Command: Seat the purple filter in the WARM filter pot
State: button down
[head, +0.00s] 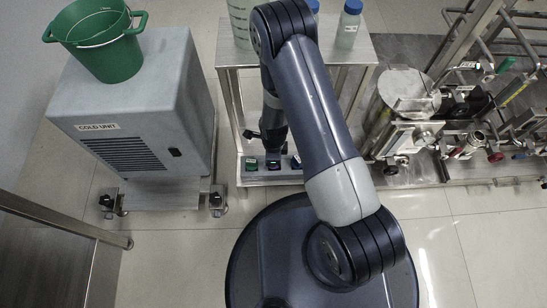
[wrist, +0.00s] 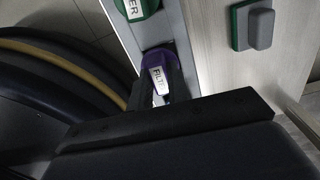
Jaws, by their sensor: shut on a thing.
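The purple filter (wrist: 175,70), with a white label reading "FILT", sits between my gripper's fingers in the wrist view. My gripper (wrist: 157,94) is shut on it. In the head view my gripper (head: 272,151) points down at the front edge of the steel stand's low shelf, among small coloured pieces. The filter's purple is hard to make out there. I cannot tell whether it still touches the shelf. No label reading WARM is legible. A steel vessel (head: 407,88) stands on the skid at the right; I cannot tell whether it is the WARM filter pot.
A green labelled piece (wrist: 136,7) lies beside the filter. A green-and-grey block (wrist: 254,25) is on a pale surface. The grey COLD UNIT (head: 140,100) bears a green bucket (head: 105,45). Pipes and valves crowd the right. Bottles stand on the steel stand (head: 355,58).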

jog(key=shift+r+p, duration=1.2)
jog(key=shift+r, duration=0.75)
